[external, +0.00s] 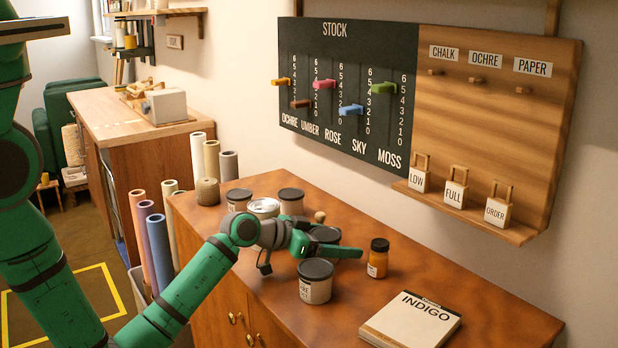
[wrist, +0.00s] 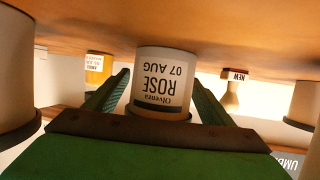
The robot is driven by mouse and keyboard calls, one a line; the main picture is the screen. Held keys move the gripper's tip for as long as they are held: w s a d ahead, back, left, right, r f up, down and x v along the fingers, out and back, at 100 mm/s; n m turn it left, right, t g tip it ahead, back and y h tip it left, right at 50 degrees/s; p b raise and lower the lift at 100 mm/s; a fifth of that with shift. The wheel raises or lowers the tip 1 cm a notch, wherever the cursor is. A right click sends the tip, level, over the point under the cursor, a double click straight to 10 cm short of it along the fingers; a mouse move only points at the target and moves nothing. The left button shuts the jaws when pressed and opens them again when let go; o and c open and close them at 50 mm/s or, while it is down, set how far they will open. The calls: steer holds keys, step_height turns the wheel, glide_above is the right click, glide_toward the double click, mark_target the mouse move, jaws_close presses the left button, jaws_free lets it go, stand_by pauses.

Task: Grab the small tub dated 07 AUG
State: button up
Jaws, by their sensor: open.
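The small tub (wrist: 163,88) is pale with a dark lid. Its label reads ROSE and 07 AUG, upside down in the wrist view. My gripper (wrist: 161,77) is open, with one finger on each side of the tub; whether they touch it I cannot tell. In the external view my gripper (external: 338,242) is low over the cabinet top, around a dark-lidded tub (external: 325,233) that is partly hidden by the fingers. The date cannot be read there.
Another dark-lidded tub (external: 315,289) stands close in front of my gripper. An orange jar (external: 377,262) stands to the right, and an INDIGO book (external: 411,322) lies near the front edge. More tubs (external: 291,203) stand behind. The stock board (external: 347,95) hangs on the wall.

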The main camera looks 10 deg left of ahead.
steer(key=c, duration=1.1)
steer(key=shift+r, duration=0.1)
steer(key=shift+c, duration=0.2)
